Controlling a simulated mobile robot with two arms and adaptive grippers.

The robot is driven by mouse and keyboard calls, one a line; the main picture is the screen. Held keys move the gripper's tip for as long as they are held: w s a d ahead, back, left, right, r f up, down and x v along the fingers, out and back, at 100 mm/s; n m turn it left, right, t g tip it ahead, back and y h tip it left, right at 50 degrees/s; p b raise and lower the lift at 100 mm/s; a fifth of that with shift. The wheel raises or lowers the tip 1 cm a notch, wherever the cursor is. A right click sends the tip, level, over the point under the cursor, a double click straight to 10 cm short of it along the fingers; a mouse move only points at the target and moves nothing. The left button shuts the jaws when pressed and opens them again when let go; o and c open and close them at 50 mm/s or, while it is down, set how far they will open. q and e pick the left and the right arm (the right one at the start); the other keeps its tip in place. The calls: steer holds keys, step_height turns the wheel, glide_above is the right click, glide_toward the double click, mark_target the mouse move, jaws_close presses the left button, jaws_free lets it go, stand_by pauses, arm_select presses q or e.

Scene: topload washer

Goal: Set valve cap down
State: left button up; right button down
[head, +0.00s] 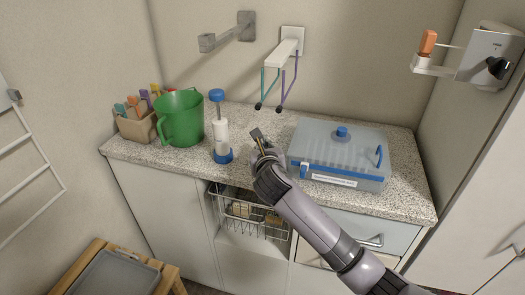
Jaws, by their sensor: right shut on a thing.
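My right gripper (260,139) reaches in from the lower right and is over the speckled countertop (405,190), between the white and blue pump bottle and the grey box. It is shut on the valve cap, which is small and mostly hidden by the fingers. I cannot tell whether the cap touches the counter. My left gripper is not in view.
A pump bottle (221,135) stands left of the gripper, with a green jug (181,118) and a utensil holder (137,124) beyond. A grey-blue box (342,150) with a blue knob stands to the right. A wall rack (284,55) hangs above.

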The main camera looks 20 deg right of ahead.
steer(key=shift+f, duration=0.75)
steer(key=c, duration=1.8)
jaws_free()
steer(key=shift+f, duration=0.1)
steer(key=shift+o, duration=0.2)
steer(key=shift+s, duration=0.15)
steer(key=v, duration=1.1)
steer(key=shift+s+a+r+p, duration=0.15)
steer(key=shift+s+r+p, duration=0.15)
steer(key=shift+p, duration=0.15)
steer(key=shift+f, duration=0.1)
